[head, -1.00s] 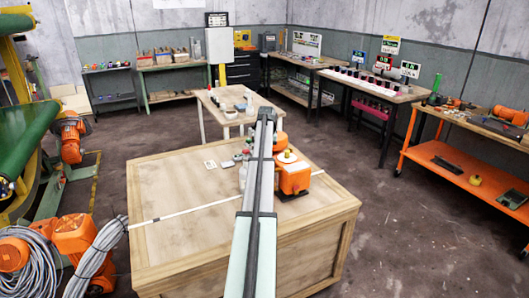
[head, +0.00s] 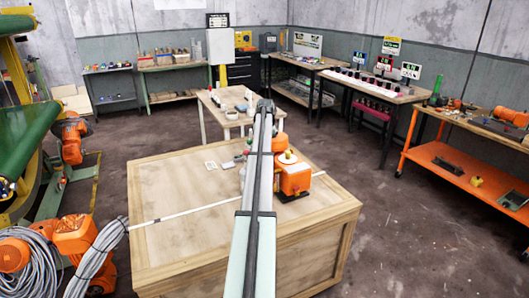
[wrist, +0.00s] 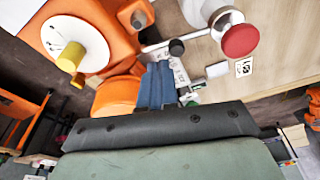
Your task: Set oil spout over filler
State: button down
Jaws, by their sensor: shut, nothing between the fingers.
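My gripper (wrist: 157,66) shows in the wrist view as two blue fingers side by side, shut with nothing between them. An orange machine (head: 294,183) stands on the wooden crate, just right of my arm in the head view. A cream disc with a yellow knob (wrist: 72,56) sits on the orange housing (wrist: 112,20), left of the fingers. A metal vessel with a red cap (wrist: 239,40) stands to their upper right. A dark round cap (wrist: 177,47) is close to the fingertips; contact is unclear. I cannot tell which part is the oil spout or the filler.
The crate top (head: 180,225) is mostly bare at left and front, with a pale strip across it. Small pale cards (head: 211,165) lie near its back. My arm hides part of the crate. A small table (head: 215,110) stands behind; an orange cart (head: 455,160) is at right.

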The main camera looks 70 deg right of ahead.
jog(key=c, duration=1.8)
grip_release()
jog(key=r, duration=0.7)
jog(key=a+r, duration=0.1)
jog(key=r, duration=0.2)
jog(key=shift+s+r, duration=0.2)
jog(key=shift+s, duration=0.15)
jog(key=shift+o, duration=0.6)
jog(key=shift+w+r, duration=0.15)
jog(key=shift+r, duration=0.15)
jog(key=o, duration=0.3)
jog(key=shift+w+a+r+n+g+y, duration=0.1)
jog(key=shift+w+r+n+g+y, duration=0.2)
jog(key=shift+w+r+n+y, duration=0.35)
jog(key=shift+o, duration=0.8)
jog(key=shift+w+a+y, duration=0.2)
jog(key=shift+w+y, duration=0.05)
jog(key=shift+o, duration=0.7)
jog(key=shift+a+f+n, duration=0.1)
jog(key=shift+n, duration=0.15)
jog(key=shift+a+f, duration=0.1)
jog(key=shift+f, duration=0.25)
notch_tip(320, 180, down, 13)
jog(key=shift+r, duration=0.1)
grip_shut()
